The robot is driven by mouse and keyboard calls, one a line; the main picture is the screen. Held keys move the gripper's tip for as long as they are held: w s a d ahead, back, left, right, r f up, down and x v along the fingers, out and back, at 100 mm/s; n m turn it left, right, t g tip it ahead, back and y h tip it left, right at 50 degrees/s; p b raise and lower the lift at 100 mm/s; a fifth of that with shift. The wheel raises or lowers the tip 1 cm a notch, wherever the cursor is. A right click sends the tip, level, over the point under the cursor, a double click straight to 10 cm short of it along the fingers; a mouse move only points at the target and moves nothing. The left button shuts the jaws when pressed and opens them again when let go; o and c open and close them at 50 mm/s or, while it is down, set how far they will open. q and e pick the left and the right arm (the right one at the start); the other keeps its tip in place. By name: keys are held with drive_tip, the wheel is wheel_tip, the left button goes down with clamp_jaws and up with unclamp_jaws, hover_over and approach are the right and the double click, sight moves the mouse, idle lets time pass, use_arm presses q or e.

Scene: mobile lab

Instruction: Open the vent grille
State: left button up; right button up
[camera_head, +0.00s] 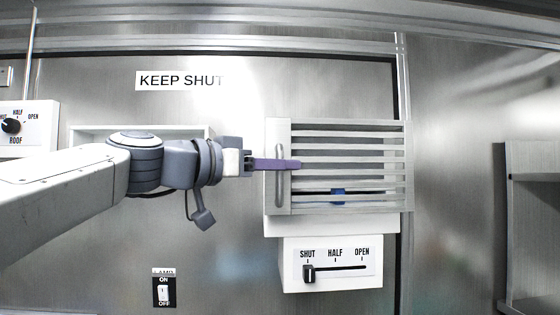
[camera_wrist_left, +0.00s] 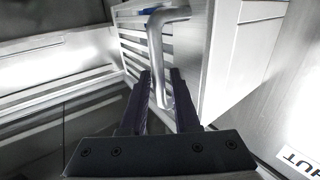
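The vent grille (camera_head: 350,153) is a pale slatted panel on the steel wall, right of centre in the head view. A vertical bar handle (camera_head: 279,190) is on its left edge; the handle also shows in the wrist view (camera_wrist_left: 156,45). My left gripper (camera_head: 298,165) reaches in from the left, and its fingers cross in front of the handle's middle. In the wrist view the fingers (camera_wrist_left: 161,78) stand on either side of the handle, with a gap visible beside the bar. The grille looks shut. My right gripper is not in view.
A slider box (camera_head: 332,263) below the grille has its knob at SHUT. A small blue thing (camera_head: 338,195) shows behind the slats. A KEEP SHUT sign (camera_head: 180,80), roof dial (camera_head: 12,126) and lamp switch (camera_head: 164,290) are to the left. Shelving (camera_head: 530,220) stands far right.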

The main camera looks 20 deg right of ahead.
use_arm(q)
clamp_jaws()
idle(1.4)
